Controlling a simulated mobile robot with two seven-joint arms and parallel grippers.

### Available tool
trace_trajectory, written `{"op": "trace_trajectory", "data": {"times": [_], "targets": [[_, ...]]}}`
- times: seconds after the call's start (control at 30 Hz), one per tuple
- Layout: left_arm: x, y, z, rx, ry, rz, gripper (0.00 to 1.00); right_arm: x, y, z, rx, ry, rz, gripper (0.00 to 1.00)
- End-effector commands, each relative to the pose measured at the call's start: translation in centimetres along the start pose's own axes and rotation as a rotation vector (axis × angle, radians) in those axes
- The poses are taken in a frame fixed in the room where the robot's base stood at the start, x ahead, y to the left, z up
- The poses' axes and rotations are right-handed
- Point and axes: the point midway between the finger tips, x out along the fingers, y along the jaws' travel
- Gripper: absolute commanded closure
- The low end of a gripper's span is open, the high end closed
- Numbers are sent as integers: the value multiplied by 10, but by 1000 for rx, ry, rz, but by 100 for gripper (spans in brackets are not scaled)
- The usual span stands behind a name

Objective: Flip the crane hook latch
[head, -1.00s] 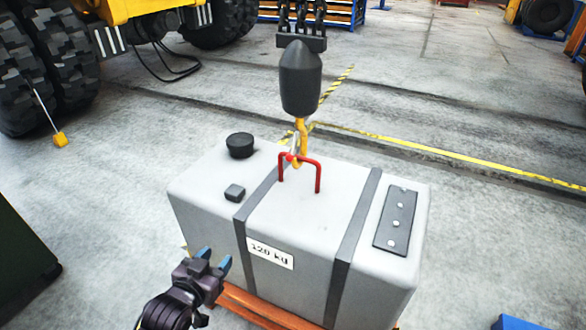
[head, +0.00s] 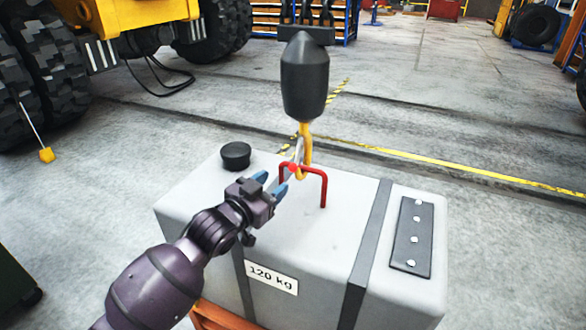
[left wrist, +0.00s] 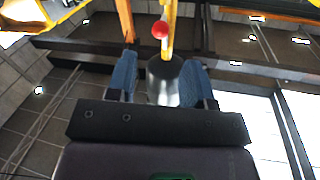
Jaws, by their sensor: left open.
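The yellow crane hook (head: 307,148) hangs under a dark hook block (head: 304,80), with its lower bend at the red lifting bar (head: 325,187) on the casting. A pale latch with a red ball (head: 292,167) sits on the hook's left side. My left gripper (head: 271,182), with blue fingertips, is open just left of and below the red ball, apparently with nothing held. In the left wrist view the red ball (left wrist: 160,30) and yellow hook (left wrist: 171,38) show beyond the fingertips (left wrist: 160,72). Whether the fingers touch the latch cannot be told. My right gripper is not in view.
The grey casting (head: 330,232), labelled 120 kg, stands on an orange pallet (head: 215,318). A black round knob (head: 236,155) rises from its top behind my gripper. A dark bolted plate (head: 412,235) lies at its right. Open floor surrounds it.

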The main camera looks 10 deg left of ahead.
Motion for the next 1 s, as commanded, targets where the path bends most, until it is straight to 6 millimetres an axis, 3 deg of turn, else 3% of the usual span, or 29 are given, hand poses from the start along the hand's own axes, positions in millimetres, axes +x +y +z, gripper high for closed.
{"op": "trace_trajectory", "data": {"times": [0.3, 0.5, 0.97, 1.0], "targets": [[53, 0, 3, -1, -2, 0, 53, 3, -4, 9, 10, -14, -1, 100], [75, 0, 3, -1, -3, 0, 53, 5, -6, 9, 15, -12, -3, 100], [84, 0, 1, 0, -2, 0, 53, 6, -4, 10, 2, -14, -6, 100], [84, 0, 1, 0, -2, 0, 57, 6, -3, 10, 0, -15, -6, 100]]}}
